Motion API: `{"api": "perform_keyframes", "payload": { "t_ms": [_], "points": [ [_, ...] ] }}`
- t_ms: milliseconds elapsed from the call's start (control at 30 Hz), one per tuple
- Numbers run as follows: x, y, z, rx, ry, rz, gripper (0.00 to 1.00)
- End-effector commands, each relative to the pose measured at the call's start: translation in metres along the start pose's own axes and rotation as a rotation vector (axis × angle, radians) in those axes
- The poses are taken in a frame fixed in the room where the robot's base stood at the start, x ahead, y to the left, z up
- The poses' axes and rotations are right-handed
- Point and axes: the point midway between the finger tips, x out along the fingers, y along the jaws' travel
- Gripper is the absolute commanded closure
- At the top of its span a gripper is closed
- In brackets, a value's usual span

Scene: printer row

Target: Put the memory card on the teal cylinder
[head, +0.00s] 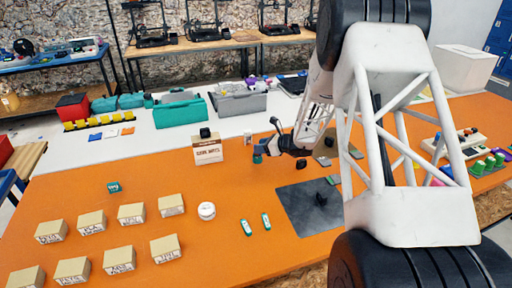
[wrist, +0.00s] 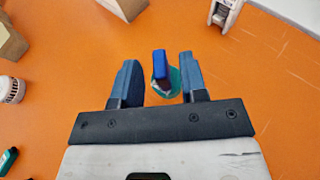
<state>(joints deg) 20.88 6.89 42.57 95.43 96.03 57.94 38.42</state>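The memory card, a small blue piece (wrist: 160,66), shows between my fingers in the wrist view, with a gap on each side. The teal cylinder (wrist: 175,84) is directly beneath and behind it, partly covered by the card and my right finger. The card overlaps the cylinder's top in this view; I cannot tell how firmly it rests there. My gripper (wrist: 159,75) is open around the card. In the head view my gripper (head: 265,147) is low over the orange table, by the teal cylinder (head: 257,158). The card is not clear there.
A labelled box (head: 207,150) stands just left of my gripper. Several labelled boxes (head: 131,213) fill the front left. Orange table is bare around the cylinder.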

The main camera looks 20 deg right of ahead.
Motion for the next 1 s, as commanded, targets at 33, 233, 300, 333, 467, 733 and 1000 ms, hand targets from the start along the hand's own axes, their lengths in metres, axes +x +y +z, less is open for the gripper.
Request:
{"api": "perform_keyframes", "payload": {
  "t_ms": [33, 233, 300, 333, 467, 733, 1000],
  "points": [
    [-0.010, -0.001, 0.001, -0.001, -0.001, -0.002, 0.60],
    [-0.042, -0.001, 0.000, -0.001, 0.000, -0.002, 0.60],
    [-0.052, -0.001, 0.001, -0.001, -0.001, -0.002, 0.60],
    [-0.056, 0.000, 0.001, -0.001, -0.001, -0.002, 0.60],
    [-0.070, 0.000, 0.000, 0.000, 0.000, -0.001, 0.60],
    [-0.081, 0.000, 0.000, 0.000, 0.000, 0.000, 0.60],
    [-0.081, 0.000, 0.000, 0.000, 0.000, 0.000, 0.60]
  ]
}}
